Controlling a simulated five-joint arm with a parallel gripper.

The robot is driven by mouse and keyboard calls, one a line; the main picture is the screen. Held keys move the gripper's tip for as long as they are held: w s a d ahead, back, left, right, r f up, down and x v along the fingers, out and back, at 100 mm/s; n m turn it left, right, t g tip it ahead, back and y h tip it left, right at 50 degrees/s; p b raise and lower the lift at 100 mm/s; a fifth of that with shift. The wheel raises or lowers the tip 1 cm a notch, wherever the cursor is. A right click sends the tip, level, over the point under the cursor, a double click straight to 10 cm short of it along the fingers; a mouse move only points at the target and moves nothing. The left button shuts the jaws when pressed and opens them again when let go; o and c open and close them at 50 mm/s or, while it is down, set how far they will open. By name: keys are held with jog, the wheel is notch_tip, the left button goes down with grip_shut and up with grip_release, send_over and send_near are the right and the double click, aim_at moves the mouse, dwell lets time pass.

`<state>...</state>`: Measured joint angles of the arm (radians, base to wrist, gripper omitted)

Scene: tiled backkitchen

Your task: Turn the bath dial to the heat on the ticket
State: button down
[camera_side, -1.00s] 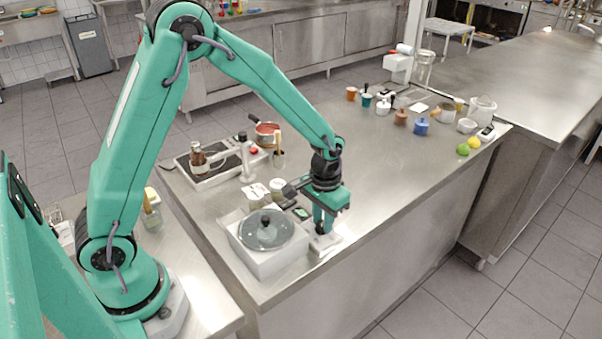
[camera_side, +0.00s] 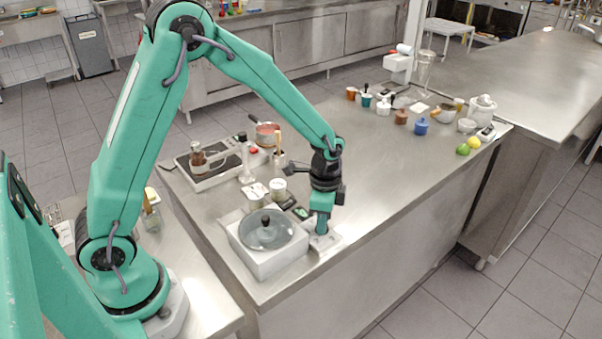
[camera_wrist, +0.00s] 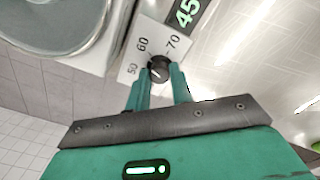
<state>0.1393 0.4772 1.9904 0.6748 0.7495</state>
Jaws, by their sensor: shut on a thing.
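The bath (camera_side: 262,265) is a white box with a round grey lid, at the front left of the steel counter in the side view. Its control plate lies to its right. In the wrist view, the dial (camera_wrist: 159,67) is a dark round knob on a white plate marked 50, 60 and 70. A light mark on the knob appears to face lower left, near the 50 side; its exact reading is unclear. A display (camera_wrist: 186,12) above shows green 45. My gripper (camera_wrist: 161,76) is shut on the dial, one finger on each side. I cannot identify a readable ticket.
Several jars, a blue pot (camera_side: 421,127) and fruit (camera_side: 463,149) stand at the far right. The middle of the counter is clear.

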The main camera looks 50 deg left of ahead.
jog(key=shift+r+m, duration=0.15)
jog(key=shift+m, duration=1.05)
jog(key=c, duration=1.2)
grip_release()
jog(key=shift+c, duration=0.2)
notch_tip(320, 180, up, 8)
jog(key=shift+f, duration=0.25)
jog(key=shift+r, duration=0.1)
